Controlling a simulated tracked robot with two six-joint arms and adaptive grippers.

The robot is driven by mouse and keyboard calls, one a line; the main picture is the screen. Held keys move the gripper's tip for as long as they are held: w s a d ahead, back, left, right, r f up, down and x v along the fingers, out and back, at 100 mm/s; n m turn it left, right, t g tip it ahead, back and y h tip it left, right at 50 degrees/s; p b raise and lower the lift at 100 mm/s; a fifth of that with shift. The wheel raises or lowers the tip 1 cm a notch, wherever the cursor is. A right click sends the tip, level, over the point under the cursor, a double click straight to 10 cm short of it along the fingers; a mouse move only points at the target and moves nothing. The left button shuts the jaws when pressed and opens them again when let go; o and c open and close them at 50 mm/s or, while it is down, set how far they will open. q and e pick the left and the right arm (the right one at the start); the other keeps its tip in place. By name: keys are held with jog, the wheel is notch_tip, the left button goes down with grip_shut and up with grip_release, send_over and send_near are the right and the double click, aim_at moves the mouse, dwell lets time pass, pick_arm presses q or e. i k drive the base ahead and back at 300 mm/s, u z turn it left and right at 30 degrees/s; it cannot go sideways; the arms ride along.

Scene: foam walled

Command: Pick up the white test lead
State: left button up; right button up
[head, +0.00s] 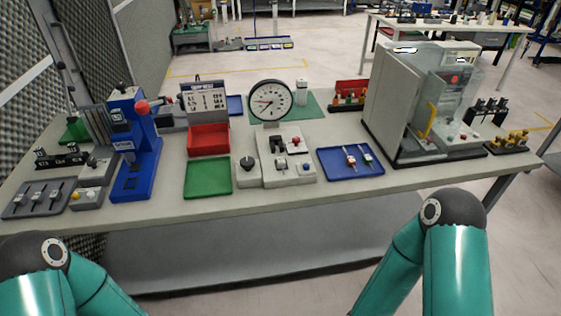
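A blue tray (337,174) lies near the front edge of the table, right of its middle. Two small slender pieces with pale parts lie on it side by side: a left one with some red (350,157) and a right one with some green (366,153). They are too small to tell whether either is the white test lead, and I make out no other clear candidate. Both my teal arms show only in part at the bottom of the head view. Neither gripper is in the picture.
Left of the tray stands a grey device with a round dial (270,101). A green tray (208,178) and a red bin (208,139) are further left, then a blue press (134,150). A large grey-white machine (390,100) stands right of the tray. The table's front strip is clear.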

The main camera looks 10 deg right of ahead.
aim_at(280, 160)
jog(key=z, duration=0.3)
jog(key=i, duration=0.2)
jog(key=u, duration=2.6)
jog(key=k, duration=1.55)
jog(key=z, duration=1.15)
jog(key=i, duration=1)
jog(key=z, duration=0.05)
